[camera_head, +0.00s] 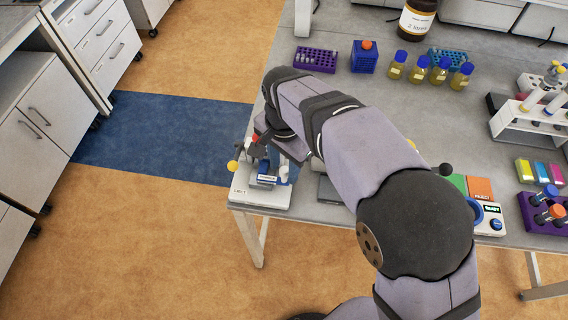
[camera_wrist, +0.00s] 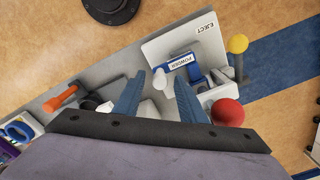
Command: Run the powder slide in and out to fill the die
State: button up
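The tablet press stands on a white base plate (camera_head: 258,198) at the table's near left corner. The powder slide, blue with a white POWDER label, shows in the wrist view (camera_wrist: 180,63) and in the head view (camera_head: 267,179). A whitish knob (camera_wrist: 158,79) sits at its end. My gripper (camera_wrist: 160,88) has its two blue fingers apart, with the knob seen between and just beyond their tips; no contact is visible. In the head view my wrist hides much of the press. The die opening cannot be made out.
A red ball knob (camera_wrist: 227,112) is close right of my fingers, and a yellow ball lever (camera_wrist: 238,44) stands beyond it. An orange-handled tool (camera_wrist: 62,97) lies left. Vial racks and bottles (camera_head: 420,68) stand farther back on the table.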

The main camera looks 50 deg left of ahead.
grip_shut()
jog(key=shift+s+d+b, duration=0.8)
jog(key=shift+s+d, duration=0.85)
jog(key=shift+s, duration=0.05)
grip_release()
jog(key=shift+s+d, duration=0.1)
notch_tip(320, 180, up, 7)
jog(key=b, duration=0.1)
jog(key=shift+r+b, duration=0.2)
jog(key=shift+b, duration=0.15)
